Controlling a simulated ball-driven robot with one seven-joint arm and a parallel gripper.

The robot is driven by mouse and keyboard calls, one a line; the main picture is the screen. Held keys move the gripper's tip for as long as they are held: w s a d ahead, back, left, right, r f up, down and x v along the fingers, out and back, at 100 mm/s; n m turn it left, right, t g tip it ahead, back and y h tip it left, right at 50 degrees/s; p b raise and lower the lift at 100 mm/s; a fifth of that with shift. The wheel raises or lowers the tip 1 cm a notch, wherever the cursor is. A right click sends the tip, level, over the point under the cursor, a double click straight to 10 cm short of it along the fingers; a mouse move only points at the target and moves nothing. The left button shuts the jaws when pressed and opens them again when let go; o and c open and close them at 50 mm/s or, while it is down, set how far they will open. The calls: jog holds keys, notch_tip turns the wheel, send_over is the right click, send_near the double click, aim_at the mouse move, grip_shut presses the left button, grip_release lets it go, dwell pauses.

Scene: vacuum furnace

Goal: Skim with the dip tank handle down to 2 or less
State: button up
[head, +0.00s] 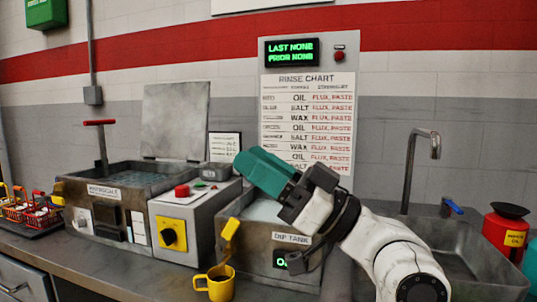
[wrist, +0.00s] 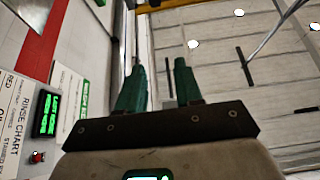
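The grey dip tank (head: 258,240) stands on the counter at the middle of the head view, with a "DIP TANK" label and liquid inside. My gripper (head: 250,165), with teal fingers, is above the tank and points up and left, apart from the handle. In the wrist view my gripper (wrist: 158,65) has its fingers apart with nothing between them.
A yellow cup (head: 217,284) stands before the tank. Left are a grey control box (head: 186,228) and the hydroscale tank (head: 77,193). A sink (head: 470,270) with a faucet (head: 423,146) is right. The wall display (head: 291,51) reads "LAST NONE, PRIOR NONE", above a rinse chart (head: 310,118).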

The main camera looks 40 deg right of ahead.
jog(key=shift+s+r+b, duration=0.2)
jog(key=shift+s+b, duration=0.3)
jog(key=shift+b, duration=0.5)
jog(key=shift+s+r+b, duration=0.2)
jog(key=shift+s+b, duration=0.3)
jog(key=shift+b, duration=0.5)
jog(key=shift+c, duration=0.3)
